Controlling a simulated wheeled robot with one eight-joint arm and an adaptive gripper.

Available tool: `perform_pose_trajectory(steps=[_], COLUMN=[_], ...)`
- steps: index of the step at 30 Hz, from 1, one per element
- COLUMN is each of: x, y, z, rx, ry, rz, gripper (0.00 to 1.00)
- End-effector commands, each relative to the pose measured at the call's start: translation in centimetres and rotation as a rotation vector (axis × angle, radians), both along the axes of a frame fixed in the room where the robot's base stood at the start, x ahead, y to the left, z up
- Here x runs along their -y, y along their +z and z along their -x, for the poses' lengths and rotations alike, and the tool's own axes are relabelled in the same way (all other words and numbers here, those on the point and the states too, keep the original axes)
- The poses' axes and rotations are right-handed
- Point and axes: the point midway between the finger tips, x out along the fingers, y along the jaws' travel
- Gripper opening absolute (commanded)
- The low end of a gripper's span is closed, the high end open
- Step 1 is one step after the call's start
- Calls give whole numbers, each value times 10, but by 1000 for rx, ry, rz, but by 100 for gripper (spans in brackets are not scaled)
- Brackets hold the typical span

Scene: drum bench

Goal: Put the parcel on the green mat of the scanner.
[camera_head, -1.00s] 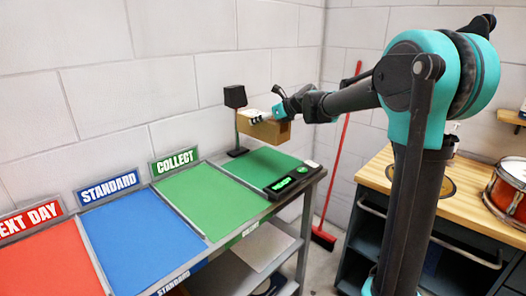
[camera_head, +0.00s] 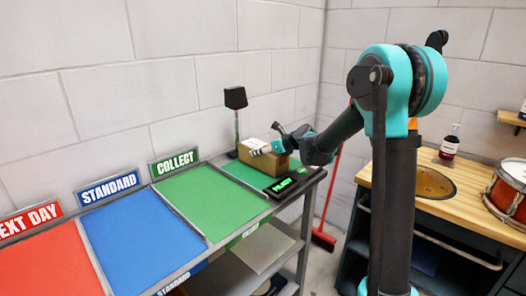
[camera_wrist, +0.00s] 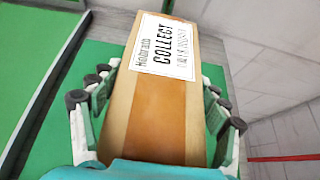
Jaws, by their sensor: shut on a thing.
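The parcel (camera_head: 260,160) is a brown cardboard box with a white label on top. In the wrist view the parcel (camera_wrist: 150,115) fills the middle, and its label reads COLLECT. My gripper (camera_head: 277,147) is shut on it, with one finger along each long side, as the wrist view shows (camera_wrist: 155,100). The parcel is low over the scanner's green mat (camera_head: 240,172), towards its back. I cannot tell whether its underside touches the mat. The scanner's dark post and head (camera_head: 235,98) stand just behind and left of the parcel.
A black display (camera_head: 286,184) with green text is at the scanner's front. Left are a green COLLECT tray (camera_head: 208,205), a blue STANDARD tray (camera_head: 135,245) and a red NEXT DAY tray (camera_head: 45,268), all empty. A wooden bench with a drum (camera_head: 508,188) is right.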

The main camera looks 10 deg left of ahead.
Motion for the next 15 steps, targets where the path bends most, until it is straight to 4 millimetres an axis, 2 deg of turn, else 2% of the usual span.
perform_pose_trajectory(steps=[11, 12, 15], x=[0, 0, 0], y=[-4, -5, -5], z=[0, 0, 0], rx=[0, 0, 0], ry=[0, 0, 0], rz=[-1, 0, 0], gripper=[15, 78, 90])
